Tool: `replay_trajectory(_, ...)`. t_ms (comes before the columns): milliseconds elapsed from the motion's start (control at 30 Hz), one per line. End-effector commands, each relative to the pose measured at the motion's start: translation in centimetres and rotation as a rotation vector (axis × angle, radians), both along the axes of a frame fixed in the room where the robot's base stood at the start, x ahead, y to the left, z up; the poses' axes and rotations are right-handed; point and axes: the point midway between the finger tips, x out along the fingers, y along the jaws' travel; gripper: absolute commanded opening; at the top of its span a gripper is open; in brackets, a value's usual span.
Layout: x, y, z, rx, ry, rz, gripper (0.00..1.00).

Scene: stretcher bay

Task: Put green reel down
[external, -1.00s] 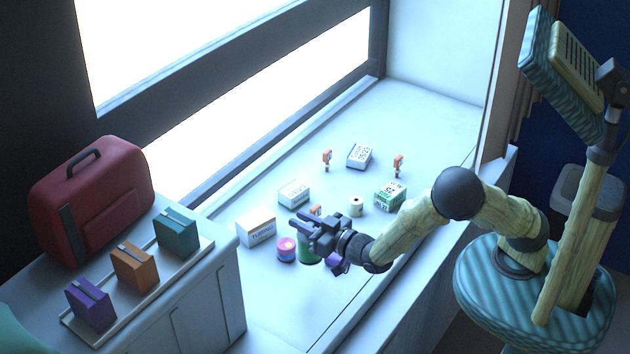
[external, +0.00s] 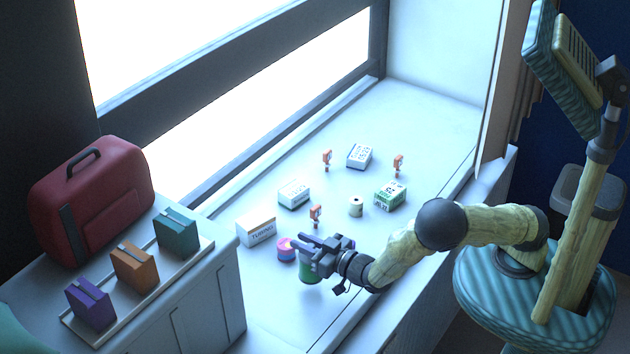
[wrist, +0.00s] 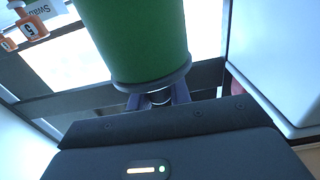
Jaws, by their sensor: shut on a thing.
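The green reel (external: 311,272) is upright in my gripper (external: 308,250), over the near part of the white sill counter (external: 262,318). My gripper is shut on it, and the arm covers part of it in the external view. I cannot tell whether its base touches the counter. In the wrist view the green reel (wrist: 140,38) fills the upper middle, with a grey rim at its end and my gripper's fingers (wrist: 160,97) at that end.
A pink and blue reel (external: 286,250) stands just left of the green reel. A TUBING box (external: 257,231), white box (external: 294,195), cream reel (external: 356,207), green-and-white box (external: 390,196) and small orange items (external: 316,214) stand farther back. The near-left counter is clear.

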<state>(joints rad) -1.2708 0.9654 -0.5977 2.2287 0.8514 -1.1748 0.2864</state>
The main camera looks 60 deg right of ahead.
Motion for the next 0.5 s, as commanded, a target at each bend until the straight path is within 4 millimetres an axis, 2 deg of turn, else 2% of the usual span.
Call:
replay_trajectory(267,0.0,0.0,-0.1,-0.001,0.000,-0.001,0.00)
replay_trajectory(500,0.0,0.0,-2.8,-0.005,0.000,0.000,0.00)
